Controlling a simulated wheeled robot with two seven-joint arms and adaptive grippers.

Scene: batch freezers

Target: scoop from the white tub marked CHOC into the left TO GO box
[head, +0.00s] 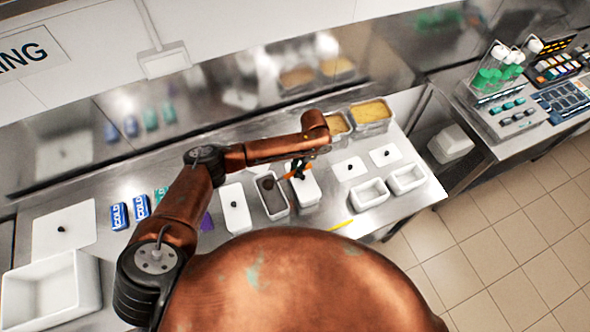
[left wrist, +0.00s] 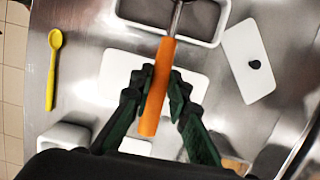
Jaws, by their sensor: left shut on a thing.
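My left gripper (head: 297,170) is shut on the orange handle of a scoop (left wrist: 158,88). In the left wrist view the fingers (left wrist: 160,95) lie on both sides of the handle. The metal shaft runs up towards an open white tub (left wrist: 213,38) with dark contents. In the head view this tub (head: 277,216) is just left of the gripper, with the scoop's end over or in it; I cannot tell its depth. No CHOC mark is readable. Two small open white boxes stand right of the gripper, the left one (head: 373,204) and the right one (head: 410,189). My right gripper is not in view.
A closed white tub (head: 309,190) stands right of the open tub. A white lid (head: 235,209) lies to its left, and two lids (head: 349,168) lie behind the small boxes. A yellow spoon (left wrist: 53,68) lies near the counter edge. Blue COLD packs (head: 120,216) are further left.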

